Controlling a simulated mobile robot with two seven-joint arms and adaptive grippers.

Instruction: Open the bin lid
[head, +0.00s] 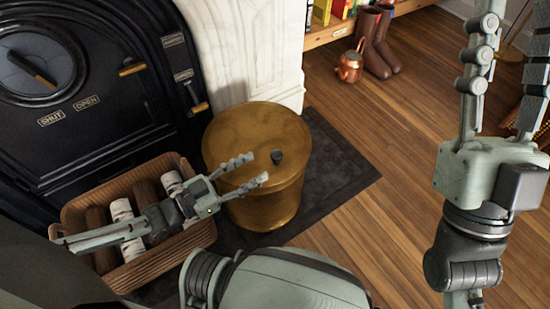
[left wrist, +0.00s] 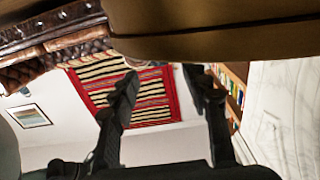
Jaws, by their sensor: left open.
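The bin (head: 265,205) is a round brass-coloured drum standing on a dark hearth slab. Its lid (head: 240,125) is on and lies flat, with a small dark knob (head: 277,158) near the middle. My left gripper (head: 259,168) is open over the lid, its fingers pointing right at the knob, which sits just beyond the fingertips. I see no contact with the knob. In the left wrist view the fingers (left wrist: 162,82) are apart with nothing between them, and a brown-gold surface, apparently the bin (left wrist: 220,42), fills the top. My right gripper (head: 508,50) is open and raised at the right, away from the bin.
A wicker basket of logs (head: 75,215) stands left of the bin, under my left arm. The black stove front (head: 120,110) and white marble (head: 245,50) are behind. Boots (head: 375,45) and a copper pot (head: 350,65) stand by a shelf. Wooden floor (head: 350,120) is clear at right.

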